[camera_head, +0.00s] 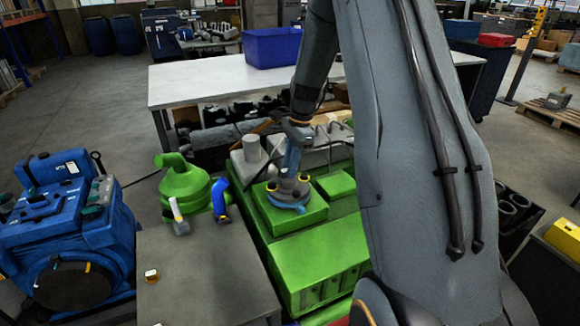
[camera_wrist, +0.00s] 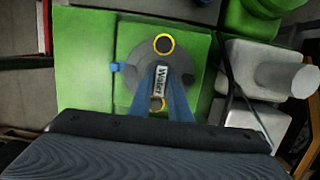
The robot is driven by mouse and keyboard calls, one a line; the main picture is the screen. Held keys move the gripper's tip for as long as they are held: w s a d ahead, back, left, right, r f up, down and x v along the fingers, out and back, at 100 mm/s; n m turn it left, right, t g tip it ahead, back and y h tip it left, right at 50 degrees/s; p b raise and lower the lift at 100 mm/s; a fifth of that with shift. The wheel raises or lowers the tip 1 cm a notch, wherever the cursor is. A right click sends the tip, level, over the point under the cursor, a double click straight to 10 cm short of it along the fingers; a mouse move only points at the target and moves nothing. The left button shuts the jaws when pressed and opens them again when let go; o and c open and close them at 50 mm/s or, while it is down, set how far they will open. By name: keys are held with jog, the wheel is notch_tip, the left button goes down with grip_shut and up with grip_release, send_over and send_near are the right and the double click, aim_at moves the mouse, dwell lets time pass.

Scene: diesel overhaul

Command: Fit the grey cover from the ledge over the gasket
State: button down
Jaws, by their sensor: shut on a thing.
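The grey cover (camera_head: 290,187) is at the top of the green engine block, over the blue gasket (camera_head: 287,208), whose edge shows below the cover. In the wrist view the round grey cover (camera_wrist: 136,68) carries a "Water" label and has yellow rings at its far and near sides. A blue tab of the gasket (camera_wrist: 115,68) sticks out at its left. My gripper (camera_head: 291,170) points down from above, its blue fingers shut on the middle of the cover. Whether the cover touches the gasket all round cannot be told.
The green engine block (camera_head: 315,265) fills the middle, with grey parts (camera_head: 252,158) behind it. A grey table (camera_head: 200,275) with small parts stands at left, beside a blue engine (camera_head: 70,225). A white bench (camera_head: 205,82) with a blue crate (camera_head: 272,47) stands behind.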

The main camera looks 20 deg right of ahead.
jog(key=shift+f+b, duration=0.3)
jog(key=shift+f, duration=0.5)
dwell(0.5)
dwell(0.5)
jog(key=c, duration=1.6)
grip_release()
jog(key=shift+o, duration=0.2)
jog(key=shift+d+r+b, duration=0.25)
jog(key=shift+r+b, duration=0.1)
jog(key=shift+r, duration=0.95)
jog(key=shift+d+r+b, duration=0.3)
jog(key=shift+r+b, duration=0.1)
jog(key=shift+r, duration=0.85)
jog(key=shift+d+r+b, duration=0.25)
jog(key=shift+r+b, duration=0.1)
jog(key=shift+r, duration=0.95)
